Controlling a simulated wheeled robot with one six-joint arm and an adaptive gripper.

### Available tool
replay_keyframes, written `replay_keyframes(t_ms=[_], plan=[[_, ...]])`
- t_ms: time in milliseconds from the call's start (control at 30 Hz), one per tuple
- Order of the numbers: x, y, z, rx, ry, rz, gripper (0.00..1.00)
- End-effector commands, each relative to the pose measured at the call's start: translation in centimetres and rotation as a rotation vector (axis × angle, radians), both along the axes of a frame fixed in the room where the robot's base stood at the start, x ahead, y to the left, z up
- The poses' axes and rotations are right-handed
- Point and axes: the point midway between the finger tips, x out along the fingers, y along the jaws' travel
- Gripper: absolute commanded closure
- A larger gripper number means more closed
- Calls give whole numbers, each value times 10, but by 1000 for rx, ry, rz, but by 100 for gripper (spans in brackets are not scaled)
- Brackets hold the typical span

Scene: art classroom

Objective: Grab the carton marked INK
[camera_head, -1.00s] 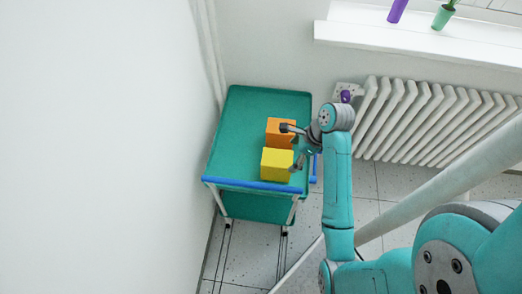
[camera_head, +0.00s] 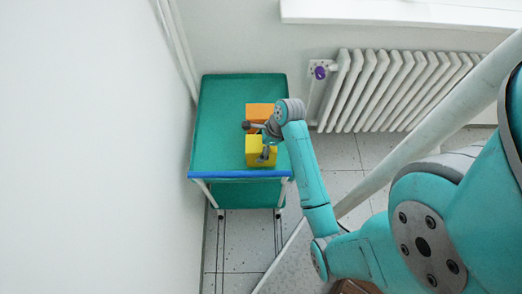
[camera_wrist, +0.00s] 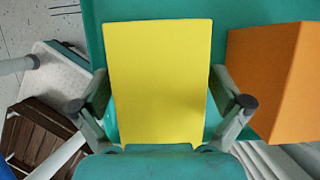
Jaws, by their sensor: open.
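A yellow carton (camera_head: 253,148) stands near the front right of a teal trolley top (camera_head: 215,130). An orange carton (camera_head: 259,110) stands just behind it. No INK marking is readable on either carton in these views. My gripper (camera_head: 255,141) is open over the yellow carton. In the wrist view, the yellow carton (camera_wrist: 160,75) fills the space between the spread fingers of my gripper (camera_wrist: 161,105), one finger on each side. The orange carton (camera_wrist: 275,75) is to the right, close beside the right finger. Whether the fingers touch the yellow carton cannot be told.
The trolley has a blue front rail (camera_head: 238,174) and stands beside the white wall (camera_head: 90,150). A white radiator (camera_head: 400,90) is behind on the right, under a windowsill. A brown slatted object (camera_wrist: 40,140) lies low at the wrist view's left. The trolley's left half is bare.

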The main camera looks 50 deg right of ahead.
Motion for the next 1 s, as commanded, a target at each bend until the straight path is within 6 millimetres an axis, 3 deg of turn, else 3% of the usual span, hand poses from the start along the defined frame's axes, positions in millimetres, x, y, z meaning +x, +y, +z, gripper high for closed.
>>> replay_keyframes(t_ms=[200,1000], plan=[[4,4,-14,-1,1,1,0],[4,3,-18,-1,1,0,0]])
